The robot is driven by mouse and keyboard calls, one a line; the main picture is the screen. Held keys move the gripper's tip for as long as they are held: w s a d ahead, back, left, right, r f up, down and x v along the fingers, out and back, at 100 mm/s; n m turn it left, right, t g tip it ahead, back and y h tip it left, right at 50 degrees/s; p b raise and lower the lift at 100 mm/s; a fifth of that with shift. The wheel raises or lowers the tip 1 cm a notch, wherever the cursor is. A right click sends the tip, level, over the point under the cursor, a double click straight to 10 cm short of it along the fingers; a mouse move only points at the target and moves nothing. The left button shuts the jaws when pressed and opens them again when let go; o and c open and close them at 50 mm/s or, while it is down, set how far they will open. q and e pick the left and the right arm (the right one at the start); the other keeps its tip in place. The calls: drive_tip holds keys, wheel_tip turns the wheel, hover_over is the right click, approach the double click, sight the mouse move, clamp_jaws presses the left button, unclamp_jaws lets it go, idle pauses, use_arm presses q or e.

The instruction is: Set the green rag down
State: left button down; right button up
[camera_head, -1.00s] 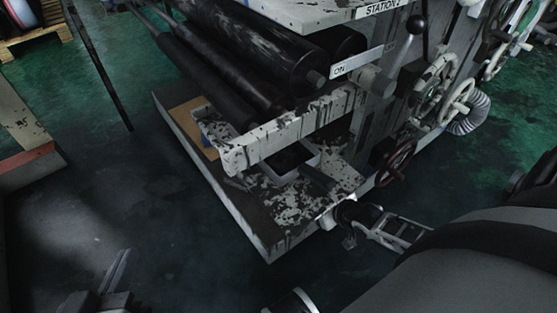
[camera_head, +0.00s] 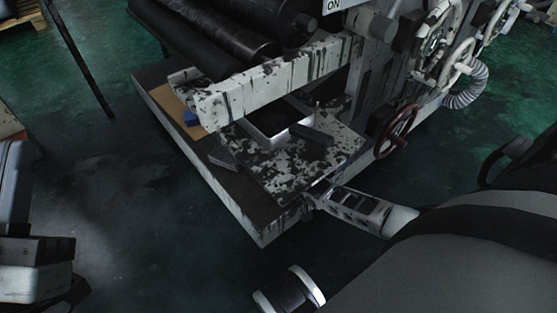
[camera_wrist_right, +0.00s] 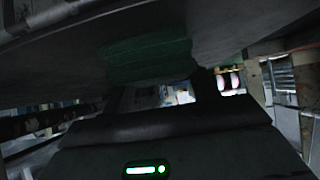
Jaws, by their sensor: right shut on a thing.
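The green rag (camera_wrist_right: 145,60) shows as a dark green, ribbed-looking patch in the right wrist view, just past my right gripper (camera_wrist_right: 155,88). The right gripper is shut on it; the finger contact is too dark to make out. A broad grey surface spans the top of that view, close to the rag. In the head view I cannot make out the rag. My left gripper (camera_head: 30,245) is at the lower left edge of the head view, partly cut off and away from the machine. I cannot tell its opening.
A paint-worn machine has black rollers (camera_head: 215,50), a low platform (camera_head: 262,185) and a dark red handwheel (camera_head: 397,130). On the platform are a white tray (camera_head: 268,122), a dark block (camera_head: 311,136) and a grey wedge (camera_head: 224,158). Dark floor (camera_head: 120,200) in front is clear.

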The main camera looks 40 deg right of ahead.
drive_tip(key=o, duration=1)
drive_tip(key=shift+c, duration=0.2)
use_arm(q)
drive_tip(key=shift+r, duration=0.1)
use_arm(e)
drive_tip(key=shift+s+r+p, duration=0.15)
drive_tip(key=shift+s+p, duration=0.05)
drive_tip(key=shift+p, duration=0.1)
drive_tip(key=p+v, duration=0.4)
drive_tip(key=v, duration=0.1)
drive_tip(key=shift+s+r, duration=0.1)
drive_tip(key=shift+r, duration=0.25)
use_arm(q)
wheel_tip(320, 180, down, 9)
drive_tip(key=s+n+g+y+p, duration=0.2)
drive_tip(key=n+g+y+p, duration=0.1)
drive_tip(key=n+g+y, duration=0.2)
drive_tip(key=shift+d+n, duration=0.2)
drive_tip(key=shift+n, duration=0.2)
use_arm(e)
drive_tip(key=v, duration=0.6)
drive_tip(key=shift+s+f, duration=0.1)
drive_tip(key=shift+f, duration=0.1)
